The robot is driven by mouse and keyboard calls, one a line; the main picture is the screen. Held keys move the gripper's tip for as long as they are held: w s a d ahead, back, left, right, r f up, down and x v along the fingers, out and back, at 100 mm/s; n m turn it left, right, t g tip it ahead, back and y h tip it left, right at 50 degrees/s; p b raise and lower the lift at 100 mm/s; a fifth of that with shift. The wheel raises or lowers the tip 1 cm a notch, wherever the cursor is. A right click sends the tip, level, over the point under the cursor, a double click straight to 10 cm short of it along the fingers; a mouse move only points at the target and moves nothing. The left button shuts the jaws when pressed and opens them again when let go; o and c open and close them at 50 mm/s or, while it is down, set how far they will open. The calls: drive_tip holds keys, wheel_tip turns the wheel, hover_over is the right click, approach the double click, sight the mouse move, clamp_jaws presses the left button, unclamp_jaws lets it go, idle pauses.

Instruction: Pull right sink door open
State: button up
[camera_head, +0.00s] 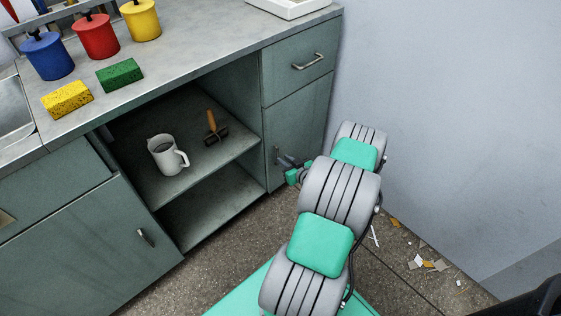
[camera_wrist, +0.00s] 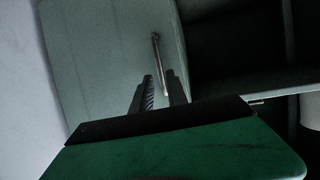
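The right sink door (camera_head: 300,115) is shut, below a drawer at the cabinet's right end. Its handle (camera_head: 277,154) is near the door's left edge in the head view. The wrist view shows the door (camera_wrist: 110,60) with its thin bar handle (camera_wrist: 157,52). My gripper (camera_head: 284,161) is at the handle, partly hidden by my arm. In the wrist view my gripper (camera_wrist: 163,84) has its two dark fingers apart, with one end of the handle showing between them. I cannot tell whether either finger touches the handle.
An open shelf bay beside the door holds a white mug (camera_head: 164,157) and a wooden-handled tool (camera_head: 213,127). The left door (camera_head: 85,250) is shut. A wall (camera_head: 430,110) stands close on the right. Small debris (camera_head: 428,264) lies on the floor.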

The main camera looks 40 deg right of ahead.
sight(278, 155)
drive_tip(key=x, duration=0.3)
drive_tip(key=shift+w+f+b, duration=0.15)
drive_tip(key=shift+w+b, duration=0.15)
drive_tip(key=shift+w, duration=0.1)
clamp_jaws()
idle(1.1)
